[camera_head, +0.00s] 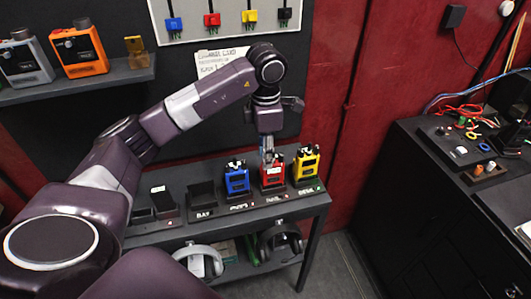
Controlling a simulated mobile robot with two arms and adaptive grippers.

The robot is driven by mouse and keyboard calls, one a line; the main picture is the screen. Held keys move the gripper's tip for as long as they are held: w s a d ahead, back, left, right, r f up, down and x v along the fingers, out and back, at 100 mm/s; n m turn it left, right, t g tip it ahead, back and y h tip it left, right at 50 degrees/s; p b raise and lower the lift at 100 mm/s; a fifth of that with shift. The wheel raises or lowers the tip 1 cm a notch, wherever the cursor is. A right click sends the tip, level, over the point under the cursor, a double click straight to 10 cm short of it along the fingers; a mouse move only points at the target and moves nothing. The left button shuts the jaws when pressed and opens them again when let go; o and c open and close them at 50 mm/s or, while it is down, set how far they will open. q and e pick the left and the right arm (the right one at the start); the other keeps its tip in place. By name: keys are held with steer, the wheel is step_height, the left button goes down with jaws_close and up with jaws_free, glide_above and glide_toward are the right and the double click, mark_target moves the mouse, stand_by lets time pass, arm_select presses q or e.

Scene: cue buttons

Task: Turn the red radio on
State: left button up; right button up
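The red radio (271,177) stands upright in a charging rack on the shelf top, between a blue radio (236,181) and a yellow radio (306,168). My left arm reaches across from the left, and my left gripper (267,155) points down directly over the top of the red radio. Its fingertips are at or very close to the radio's top; I cannot tell whether they touch. The gripper looks narrow from here, and its finger gap is not clear. The gripper hides part of the red radio's top. My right gripper is not in view.
An empty-looking charger slot (202,197) is left of the blue radio. Headphones (201,261) lie on the lower shelf. Orange (80,50) and grey (24,62) devices stand on a wall shelf. A dark cabinet (405,190) with cables on top is at right.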

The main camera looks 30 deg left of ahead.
arm_select(q)
jaws_close()
steer(key=shift+f+m+b, duration=0.1)
steer(key=shift+m+b, duration=0.3)
steer(key=shift+b, duration=0.1)
steer(key=shift+m, duration=0.3)
jaws_free()
step_height(320, 180, up, 12)
stand_by(0.4)
steer(key=shift+s+d, duration=0.1)
